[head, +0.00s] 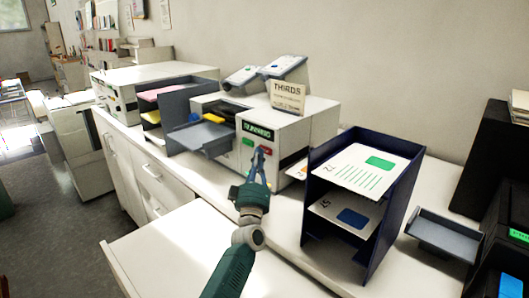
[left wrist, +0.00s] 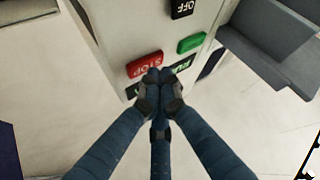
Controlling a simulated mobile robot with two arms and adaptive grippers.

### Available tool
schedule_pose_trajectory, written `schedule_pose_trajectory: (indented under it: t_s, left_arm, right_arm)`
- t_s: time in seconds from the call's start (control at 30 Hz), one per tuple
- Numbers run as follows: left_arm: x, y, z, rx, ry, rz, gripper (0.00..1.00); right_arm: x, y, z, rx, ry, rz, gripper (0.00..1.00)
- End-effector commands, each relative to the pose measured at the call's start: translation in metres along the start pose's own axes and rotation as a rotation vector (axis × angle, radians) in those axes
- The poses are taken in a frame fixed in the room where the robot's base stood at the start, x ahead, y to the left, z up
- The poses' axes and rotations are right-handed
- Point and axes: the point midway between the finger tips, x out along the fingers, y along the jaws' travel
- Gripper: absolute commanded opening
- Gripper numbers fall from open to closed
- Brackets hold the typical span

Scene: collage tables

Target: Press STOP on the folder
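The folder (head: 317,127) is a pale machine on the counter in the head view, with a lit green RUNNING display (head: 257,131) on its front. Its red STOP button (head: 266,150) sits below the display, beside a green button (head: 247,142). The left wrist view shows the red STOP button (left wrist: 143,65) upside down, with the green button (left wrist: 191,43) beside it. My left gripper (head: 260,152) is shut and empty, its fingertips (left wrist: 156,76) right by the STOP button's edge. I cannot tell whether they touch it. My right gripper is not in view.
A black OFF switch (left wrist: 182,8) is on the folder's front. A THIRDS sign (head: 287,97) stands on top. A grey tray (head: 203,138) juts out at the left. A dark paper rack (head: 395,200) stands close on the right. An empty grey tray (head: 445,234) lies beyond it.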

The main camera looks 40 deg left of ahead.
Motion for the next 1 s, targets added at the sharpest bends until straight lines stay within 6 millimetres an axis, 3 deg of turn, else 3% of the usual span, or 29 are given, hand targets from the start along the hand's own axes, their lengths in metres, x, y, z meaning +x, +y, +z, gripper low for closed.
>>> schedule_pose_trajectory:
  t_s: [1.0]
  left_arm:
    - [0.0055, 0.002, 0.0057, 0.0, 0.0, 0.0, 0.0]
  right_arm:
    - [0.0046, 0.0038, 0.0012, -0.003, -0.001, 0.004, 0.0]
